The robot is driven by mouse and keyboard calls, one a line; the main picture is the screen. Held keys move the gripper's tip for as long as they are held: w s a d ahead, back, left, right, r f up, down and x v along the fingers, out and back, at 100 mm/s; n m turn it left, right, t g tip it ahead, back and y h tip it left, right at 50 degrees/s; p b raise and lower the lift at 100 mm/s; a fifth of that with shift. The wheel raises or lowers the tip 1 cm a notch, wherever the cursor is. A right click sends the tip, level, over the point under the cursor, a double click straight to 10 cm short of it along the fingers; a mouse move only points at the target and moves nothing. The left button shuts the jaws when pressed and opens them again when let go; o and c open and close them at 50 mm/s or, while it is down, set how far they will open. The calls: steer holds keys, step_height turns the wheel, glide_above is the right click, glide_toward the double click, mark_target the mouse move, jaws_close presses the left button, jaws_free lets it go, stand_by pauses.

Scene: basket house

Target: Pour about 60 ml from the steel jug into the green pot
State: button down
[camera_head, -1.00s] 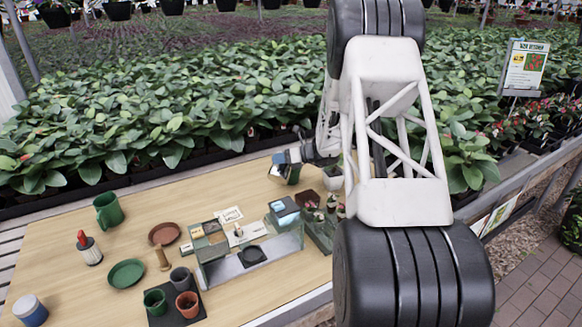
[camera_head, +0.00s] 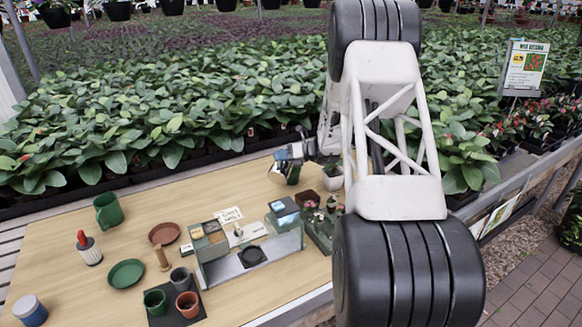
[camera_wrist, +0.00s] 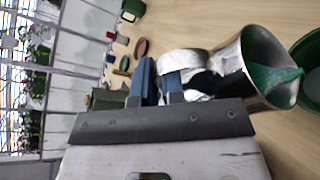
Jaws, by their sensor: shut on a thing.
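The steel jug (camera_wrist: 246,58) is shiny, with a wide mouth and green showing inside it. It is tilted, its mouth facing a green pot (camera_wrist: 314,112), which is cut off by the right edge of the wrist view. Jug and pot look very close; I cannot tell whether they touch. My gripper (camera_wrist: 160,82) is shut on the jug's handle side with its blue fingers. I cannot make out any stream.
A white pot (camera_head: 333,180) and a planter with small plants (camera_head: 318,230) stand close right of the gripper. Plants border the back.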

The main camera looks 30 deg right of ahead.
mark_target(278, 168)
steer(key=shift+w+d+r, duration=0.2)
steer(key=shift+w+d, duration=0.05)
steer(key=shift+d, duration=0.05)
steer(key=shift+w+d+r+m+y, duration=0.2)
steer(key=shift+w+d+r+m, duration=0.1)
steer(key=shift+w+d+m, duration=0.15)
steer(key=shift+w+d+r+m+y, duration=0.25)
steer(key=shift+w+d+m, duration=0.1)
steer(key=shift+d+m, duration=0.15)
stand_by(2.0)
steer(key=shift+s+a+f+n+h, duration=0.2)
steer(key=shift+s+a+f+n, duration=0.15)
steer(key=shift+s+a+n, duration=0.25)
steer(key=shift+s+a+f+n+h, duration=0.15)
steer(key=shift+s+a+f+n, duration=0.2)
steer(key=shift+a, duration=0.3)
steer(key=shift+s+a+n+h, duration=0.5)
steer(key=shift+n, duration=0.1)
steer(key=shift+s+a+f+n+h, duration=0.2)
steer(key=shift+f+n, duration=0.1)
steer(key=shift+f, duration=0.1)
steer(key=shift+s+a+f+n+h, duration=0.1)
steer(key=shift+s+a+f+n, duration=0.1)
steer(key=shift+f+n, duration=0.15)
steer(key=shift+f, duration=0.2)
